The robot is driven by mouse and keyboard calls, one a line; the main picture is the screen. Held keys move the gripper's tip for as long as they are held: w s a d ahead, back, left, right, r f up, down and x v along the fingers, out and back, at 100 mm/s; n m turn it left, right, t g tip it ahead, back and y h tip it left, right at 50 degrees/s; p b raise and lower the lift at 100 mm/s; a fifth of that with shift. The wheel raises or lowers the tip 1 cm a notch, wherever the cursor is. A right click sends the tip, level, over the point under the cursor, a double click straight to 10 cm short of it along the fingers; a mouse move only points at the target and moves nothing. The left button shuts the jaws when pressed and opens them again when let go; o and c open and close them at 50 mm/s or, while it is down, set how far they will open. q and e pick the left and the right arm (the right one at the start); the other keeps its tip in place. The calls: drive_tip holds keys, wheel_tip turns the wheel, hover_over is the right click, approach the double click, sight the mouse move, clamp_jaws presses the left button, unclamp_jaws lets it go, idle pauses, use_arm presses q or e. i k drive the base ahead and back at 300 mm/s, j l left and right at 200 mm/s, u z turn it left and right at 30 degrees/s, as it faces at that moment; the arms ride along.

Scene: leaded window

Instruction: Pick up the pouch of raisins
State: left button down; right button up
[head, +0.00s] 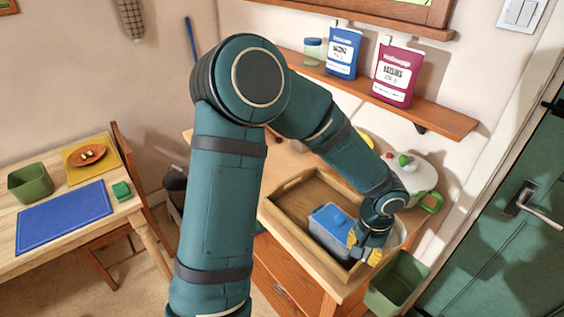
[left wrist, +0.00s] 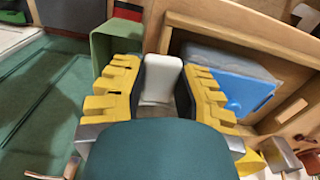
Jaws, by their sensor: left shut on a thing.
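The pouch of raisins (head: 394,90), magenta with a white label, stands upright on the wall shelf, right of a blue pouch (head: 341,66). My left gripper (head: 362,256), with yellow fingers, is well below the shelf, at the right end of the wooden tray beside a blue-lidded container. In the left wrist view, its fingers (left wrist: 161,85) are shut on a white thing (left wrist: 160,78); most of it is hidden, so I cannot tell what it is. The pouch of raisins is not in the left wrist view. My right gripper is not in view.
The wall shelf (head: 445,118) also holds a blue-lidded jar (head: 313,50). The wooden tray (head: 283,205) holds the blue-lidded container (head: 330,222). A white lidded pot (head: 420,172) stands behind my gripper. A green bin (head: 398,283) and green door (head: 510,240) are at right.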

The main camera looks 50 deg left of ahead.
sight(397, 67)
drive_tip(key=k+j, duration=0.55)
drive_tip(key=j, duration=0.3)
drive_tip(key=j+z, duration=0.1)
drive_tip(key=j, duration=0.35)
drive_tip(key=j+z, duration=0.2)
drive_tip(key=j, duration=0.25)
drive_tip(key=j+z, duration=0.15)
drive_tip(key=j, duration=0.35)
drive_tip(key=k+j+z, duration=0.2)
drive_tip(key=j, duration=0.25)
drive_tip(key=j+z, duration=0.2)
drive_tip(key=j, duration=0.25)
drive_tip(key=k+j+z, duration=0.2)
drive_tip(key=j, duration=0.25)
drive_tip(key=i+j+z, duration=0.15)
drive_tip(key=i+j, duration=0.25)
drive_tip(key=i, duration=0.15)
